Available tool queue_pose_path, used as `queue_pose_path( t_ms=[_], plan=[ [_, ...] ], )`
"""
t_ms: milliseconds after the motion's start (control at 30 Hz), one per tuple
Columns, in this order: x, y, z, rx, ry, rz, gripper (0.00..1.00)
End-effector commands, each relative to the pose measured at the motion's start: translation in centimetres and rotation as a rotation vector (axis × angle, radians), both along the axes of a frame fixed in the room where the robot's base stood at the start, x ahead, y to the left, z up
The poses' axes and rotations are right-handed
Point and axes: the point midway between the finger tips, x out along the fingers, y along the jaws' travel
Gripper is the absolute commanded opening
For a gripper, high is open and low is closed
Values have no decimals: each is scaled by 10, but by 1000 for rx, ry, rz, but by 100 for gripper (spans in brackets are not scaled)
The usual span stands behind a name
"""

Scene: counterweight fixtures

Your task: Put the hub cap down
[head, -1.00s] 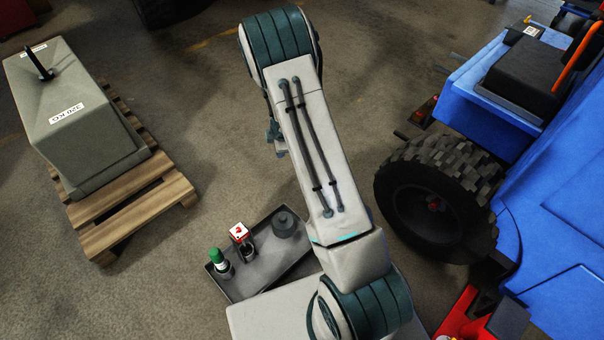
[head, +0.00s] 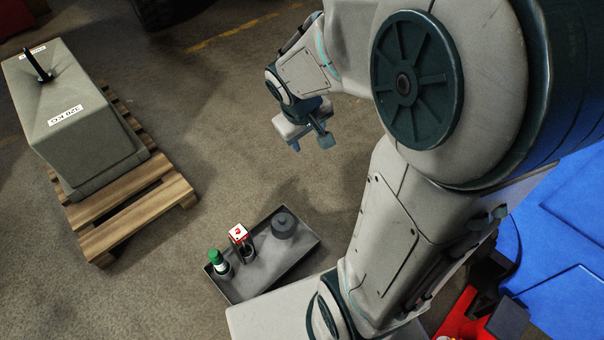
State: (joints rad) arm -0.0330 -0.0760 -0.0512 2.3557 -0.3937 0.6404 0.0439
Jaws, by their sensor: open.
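A dark grey round piece with a raised middle, which looks like the hub cap (head: 284,226), lies in the right part of a grey tray (head: 262,283). My gripper (head: 311,144) is open, with its fingers apart and pointing down. It hangs above the floor, up-picture from the tray and apart from the round piece. I see nothing between its fingers.
A green-capped bottle (head: 219,264) and a red-and-white box (head: 240,239) stand in the tray's left part. A grey counterweight (head: 75,115) sits on a wooden pallet (head: 150,208) at left. A blue vehicle (head: 560,235) stands at right. Floor between pallet and tray is clear.

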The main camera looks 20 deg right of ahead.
Motion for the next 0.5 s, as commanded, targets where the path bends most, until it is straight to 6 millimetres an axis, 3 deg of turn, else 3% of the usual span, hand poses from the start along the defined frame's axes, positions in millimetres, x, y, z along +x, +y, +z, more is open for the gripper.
queue_pose_path(
  t_ms=[200, 333, 500],
  plan=[
    [-72, 33, 15, 160, 69, -135, 52],
    [-99, 49, 18, 231, 104, -177, 52],
    [-114, 57, 20, 273, 125, -197, 52]
  ],
)
